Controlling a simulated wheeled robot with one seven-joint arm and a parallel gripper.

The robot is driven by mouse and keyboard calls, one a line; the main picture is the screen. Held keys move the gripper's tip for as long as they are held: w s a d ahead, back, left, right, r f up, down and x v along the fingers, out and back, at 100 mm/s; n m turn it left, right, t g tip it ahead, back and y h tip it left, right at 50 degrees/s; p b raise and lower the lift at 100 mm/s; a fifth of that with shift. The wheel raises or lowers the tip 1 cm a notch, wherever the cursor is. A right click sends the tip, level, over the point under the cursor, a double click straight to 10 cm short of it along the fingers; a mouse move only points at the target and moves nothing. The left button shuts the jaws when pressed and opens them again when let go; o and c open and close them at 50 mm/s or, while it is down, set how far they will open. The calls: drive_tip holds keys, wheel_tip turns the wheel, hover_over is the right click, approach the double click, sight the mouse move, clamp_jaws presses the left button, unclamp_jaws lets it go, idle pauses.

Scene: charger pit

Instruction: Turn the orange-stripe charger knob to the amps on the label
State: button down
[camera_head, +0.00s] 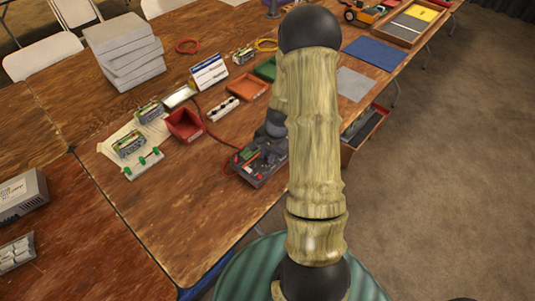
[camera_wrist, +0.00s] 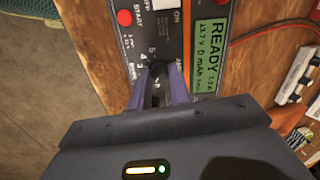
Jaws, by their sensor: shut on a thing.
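The charger (camera_head: 254,176) is a dark box on the wooden table, partly hidden by my arm in the head view. In the wrist view its dark panel (camera_wrist: 207,100) fills the middle, with a thin orange stripe along it. A green display (camera_wrist: 219,54) reads READY, with smaller text below. The black knob (camera_wrist: 157,70) sits among small printed numbers. The two purple fingers of my gripper (camera_wrist: 160,76) are shut on the knob, one on each side. Its pointer is hidden or too small to read. No amps label is readable.
A red START button (camera_wrist: 125,17) and a white ON switch (camera_wrist: 167,3) sit beside the knob. A red bin (camera_head: 184,125), a white-and-blue card (camera_head: 208,73) and batteries (camera_head: 129,145) stand left of the charger. A red cable runs to the charger.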

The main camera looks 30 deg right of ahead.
drive_tip(key=m, duration=0.4)
drive_tip(key=shift+s+m+t, duration=0.1)
drive_tip(key=shift+m+t, duration=0.2)
drive_tip(key=shift+m, duration=1.9)
drive_tip(key=c, duration=1.3)
unclamp_jaws()
drive_tip(key=shift+r, duration=0.1)
drive_tip(key=p+v, duration=0.2)
drive_tip(key=v, duration=1.5)
drive_tip(key=shift+p, duration=0.35)
drive_tip(key=shift+s+d, duration=0.1)
